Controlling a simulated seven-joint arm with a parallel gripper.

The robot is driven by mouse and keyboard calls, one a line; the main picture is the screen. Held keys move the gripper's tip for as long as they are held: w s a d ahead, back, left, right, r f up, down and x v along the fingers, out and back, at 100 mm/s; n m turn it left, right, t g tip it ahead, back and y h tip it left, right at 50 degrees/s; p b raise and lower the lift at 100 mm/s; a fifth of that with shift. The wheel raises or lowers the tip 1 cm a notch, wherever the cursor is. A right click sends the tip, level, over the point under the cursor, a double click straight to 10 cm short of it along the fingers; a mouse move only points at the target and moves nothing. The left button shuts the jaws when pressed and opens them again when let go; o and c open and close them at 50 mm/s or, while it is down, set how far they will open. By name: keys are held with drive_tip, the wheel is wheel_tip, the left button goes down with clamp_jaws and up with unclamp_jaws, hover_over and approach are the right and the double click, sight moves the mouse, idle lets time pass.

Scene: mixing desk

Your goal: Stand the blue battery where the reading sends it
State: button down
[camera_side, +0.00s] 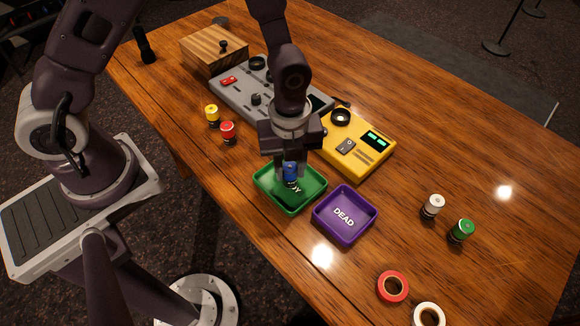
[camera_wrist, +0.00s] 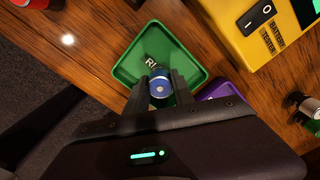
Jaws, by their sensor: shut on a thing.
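The blue battery (camera_side: 290,172) is upright between the fingers of my gripper (camera_side: 290,174), over the green tray (camera_side: 311,199). In the wrist view its blue top (camera_wrist: 160,88) shows between the two fingertips (camera_wrist: 160,90), with the green tray (camera_wrist: 190,50) below. I cannot tell whether its base touches the tray floor. The green tray's lettering is partly hidden. The purple tray (camera_side: 344,235) marked DEAD is empty, to the right of the green one. The yellow battery tester (camera_side: 366,152) stands behind the trays, its small screen (camera_side: 375,139) lit green; the reading is too small to make out.
Yellow (camera_side: 212,116) and red (camera_side: 228,132) batteries stand left of my gripper. White (camera_side: 433,207) and green (camera_side: 461,231) batteries stand at the right. Red (camera_side: 393,287) and white (camera_side: 429,315) tape rolls lie at the front. A grey mixer (camera_side: 235,100) and wooden box (camera_side: 208,55) are behind.

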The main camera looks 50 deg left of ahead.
drive_tip(key=shift+f, duration=0.2)
drive_tip(key=c, duration=1.1)
unclamp_jaws()
wheel_tip(320, 180, up, 12)
wheel_tip(320, 180, up, 5)
drive_tip(key=n+t, duration=0.1)
drive_tip(key=n, duration=0.3)
hover_over(290, 166)
drive_tip(key=s+a, duration=0.1)
drive_tip(key=a, duration=0.2)
drive_tip(key=s+a+r+n+t, duration=0.1)
drive_tip(key=s+a+r+n, duration=0.1)
drive_tip(key=n, duration=0.5)
drive_tip(key=s+a+r+n+t, duration=0.2)
drive_tip(key=s+a+r+n, duration=0.1)
drive_tip(key=s+r+n, duration=0.2)
drive_tip(key=s+a+r+n+t, duration=0.1)
drive_tip(key=s+a+r+n, duration=0.1)
drive_tip(key=s+r+n, duration=0.2)
drive_tip(key=shift+s+a+n+t, duration=0.15)
drive_tip(key=shift+s+n, duration=0.45)
drive_tip(key=shift+n, duration=0.6)
drive_tip(key=shift+s+a+n+t, duration=0.15)
drive_tip(key=shift+s+n, duration=0.45)
drive_tip(key=shift+n, duration=0.6)
